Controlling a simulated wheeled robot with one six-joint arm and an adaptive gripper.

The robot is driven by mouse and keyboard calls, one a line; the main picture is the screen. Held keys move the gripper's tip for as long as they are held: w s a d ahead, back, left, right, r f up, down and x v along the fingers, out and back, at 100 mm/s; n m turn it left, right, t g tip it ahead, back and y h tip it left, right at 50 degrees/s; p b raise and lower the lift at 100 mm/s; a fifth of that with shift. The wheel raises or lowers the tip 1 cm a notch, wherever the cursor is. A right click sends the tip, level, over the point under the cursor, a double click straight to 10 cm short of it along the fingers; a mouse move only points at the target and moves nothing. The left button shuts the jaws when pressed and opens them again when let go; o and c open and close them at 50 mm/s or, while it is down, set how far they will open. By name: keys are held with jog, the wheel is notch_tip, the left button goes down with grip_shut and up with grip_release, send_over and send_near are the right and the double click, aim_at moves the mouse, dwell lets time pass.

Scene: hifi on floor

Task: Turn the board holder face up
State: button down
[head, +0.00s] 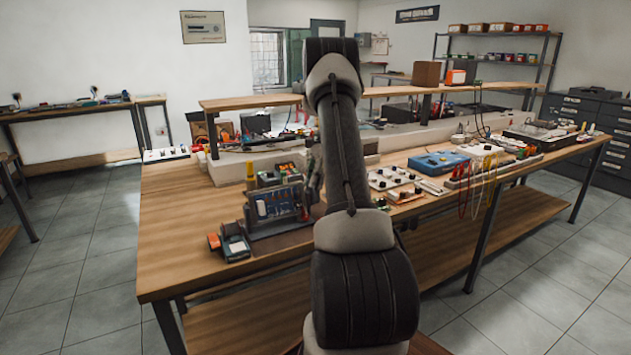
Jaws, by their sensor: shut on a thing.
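What looks like the board holder (276,204) is a dark grey frame with blue and white parts on its front. It stands on edge near the front left of the wooden workbench, its panel side toward me. My arm reaches over the bench to the right of it. My gripper (315,178) shows only as a narrow dark part left of the arm, close to the holder's right edge. It is shut on the holder. The fingertips and the exact contact are hidden behind the arm.
A blue box (436,163) and white panels with knobs sit to the right. A raised wooden shelf (250,102) runs behind. The left end of the bench (175,235) is clear.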

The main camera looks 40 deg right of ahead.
jog(key=shift+w+a+f, duration=0.1)
jog(key=shift+w, duration=0.1)
jog(key=c, duration=1.5)
grip_release()
jog(key=shift+o, duration=0.2)
jog(key=shift+d+r, duration=0.2)
jog(key=shift+r, duration=0.05)
jog(key=v, duration=1.1)
jog(key=shift+r, duration=0.2)
